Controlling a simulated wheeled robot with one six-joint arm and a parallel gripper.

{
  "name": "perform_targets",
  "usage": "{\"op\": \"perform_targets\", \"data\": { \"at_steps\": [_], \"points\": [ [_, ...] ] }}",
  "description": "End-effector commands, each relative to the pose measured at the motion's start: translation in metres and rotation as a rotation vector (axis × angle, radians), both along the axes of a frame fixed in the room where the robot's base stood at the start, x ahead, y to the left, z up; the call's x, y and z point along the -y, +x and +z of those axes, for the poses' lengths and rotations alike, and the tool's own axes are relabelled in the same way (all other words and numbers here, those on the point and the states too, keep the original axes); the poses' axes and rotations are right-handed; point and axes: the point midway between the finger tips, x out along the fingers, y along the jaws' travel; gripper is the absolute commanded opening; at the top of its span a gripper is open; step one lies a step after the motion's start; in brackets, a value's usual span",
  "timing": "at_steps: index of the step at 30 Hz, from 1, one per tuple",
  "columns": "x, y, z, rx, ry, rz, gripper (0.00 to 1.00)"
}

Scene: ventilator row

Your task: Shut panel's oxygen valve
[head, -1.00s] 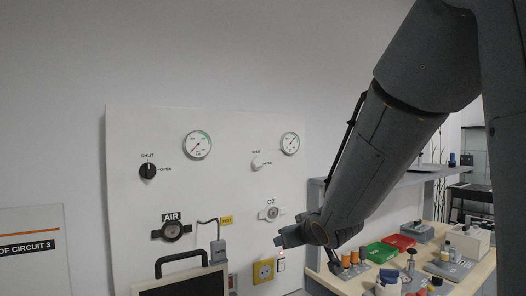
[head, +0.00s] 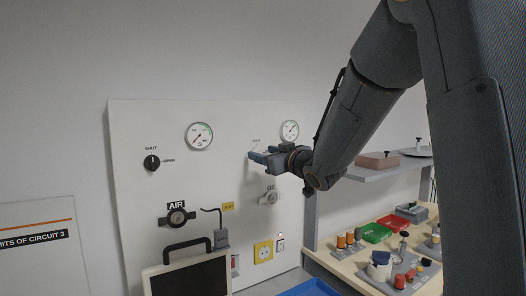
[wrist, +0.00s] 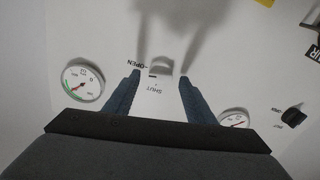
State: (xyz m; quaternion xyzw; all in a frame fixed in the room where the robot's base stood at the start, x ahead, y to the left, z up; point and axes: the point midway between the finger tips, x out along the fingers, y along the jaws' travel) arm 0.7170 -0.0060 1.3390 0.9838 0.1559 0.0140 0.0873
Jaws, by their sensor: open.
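The oxygen valve is a pale knob (wrist: 160,67) on the white wall panel (head: 135,230), with OPEN and SHUT printed beside it. In the wrist view it shows upside down, just beyond the fingertips and roughly centred between them. I cannot tell which way it points. In the head view my gripper (head: 260,158) hides the knob, and only part of the SHUT label shows above. In the wrist view my gripper (wrist: 159,78) is open, its two blue-grey fingers apart and empty. The O2 outlet (head: 269,198) is below my gripper.
A gauge (head: 290,130) is above right of the gripper, another gauge (head: 199,135) to its left. The black air knob (head: 152,162) is farther left. A dark monitor (head: 190,275) is below.

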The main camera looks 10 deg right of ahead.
Motion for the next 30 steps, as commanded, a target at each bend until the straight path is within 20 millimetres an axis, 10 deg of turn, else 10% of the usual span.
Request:
{"op": "perform_targets", "data": {
  "at_steps": [13, 20, 30],
  "points": [
    [-0.0035, 0.0101, -0.0003, 0.000, 0.000, 0.000, 0.50],
    [-0.0036, 0.0100, -0.0004, 0.000, 0.000, 0.000, 0.11],
    [-0.0039, 0.0101, -0.0014, 0.013, -0.041, 0.000, 0.09]
  ]
}}
